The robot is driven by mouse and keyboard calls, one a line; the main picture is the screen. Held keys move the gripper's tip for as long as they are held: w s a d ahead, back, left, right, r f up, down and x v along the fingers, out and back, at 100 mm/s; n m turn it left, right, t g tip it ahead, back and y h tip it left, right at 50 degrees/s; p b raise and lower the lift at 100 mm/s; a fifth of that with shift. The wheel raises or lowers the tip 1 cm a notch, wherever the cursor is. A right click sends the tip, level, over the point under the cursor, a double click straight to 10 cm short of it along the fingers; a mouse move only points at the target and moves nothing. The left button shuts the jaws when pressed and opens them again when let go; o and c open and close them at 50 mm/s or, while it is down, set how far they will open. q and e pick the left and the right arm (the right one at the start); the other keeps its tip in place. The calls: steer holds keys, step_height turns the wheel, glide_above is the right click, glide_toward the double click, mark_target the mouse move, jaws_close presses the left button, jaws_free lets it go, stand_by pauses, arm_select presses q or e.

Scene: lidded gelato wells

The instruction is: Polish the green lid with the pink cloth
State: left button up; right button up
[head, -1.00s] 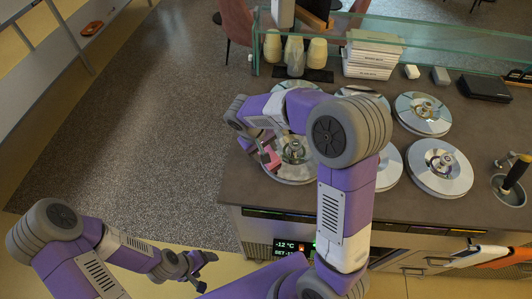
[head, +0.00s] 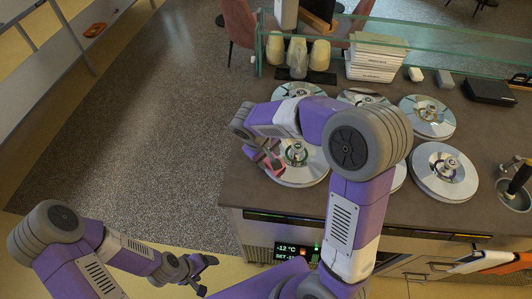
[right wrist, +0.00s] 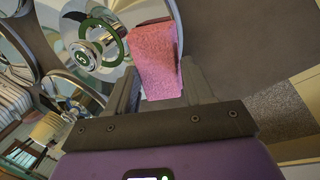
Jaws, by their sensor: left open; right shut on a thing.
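The lid with a green ring (right wrist: 111,38) around its knob is at the front left of the counter's lids, and this shiny round lid also shows in the head view (head: 310,174). My right gripper (head: 266,158) is over the left part of that lid and is shut on the pink cloth (right wrist: 154,62). The cloth also shows in the head view (head: 275,166), at the lid's left side. I cannot tell whether it touches the lid. My left gripper (head: 207,275) is open and empty, low in front of the counter.
Several other round metal lids (head: 442,172) sit on the dark counter (head: 232,188). A scoop well (head: 512,192) is at the right.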

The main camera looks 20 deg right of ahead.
steer(key=shift+s+d+n+t, duration=0.2)
steer(key=shift+s+n+t, duration=0.1)
steer(key=shift+s+n, duration=0.75)
steer(key=shift+w+a+m, duration=0.1)
steer(key=shift+w+m, duration=0.4)
steer(key=shift+m, duration=0.05)
steer(key=shift+w+a+m+g, duration=0.1)
steer(key=shift+w+m+g, duration=0.3)
steer(key=shift+w+m, duration=0.6)
steer(key=shift+w+d+m+g+p, duration=0.2)
steer(key=shift+w+m+g+p, duration=0.3)
steer(key=shift+w+m, duration=1)
steer(key=shift+s, duration=0.15)
step_height(320, 180, up, 7)
steer(key=p, duration=0.5)
steer(key=shift+r, duration=0.1)
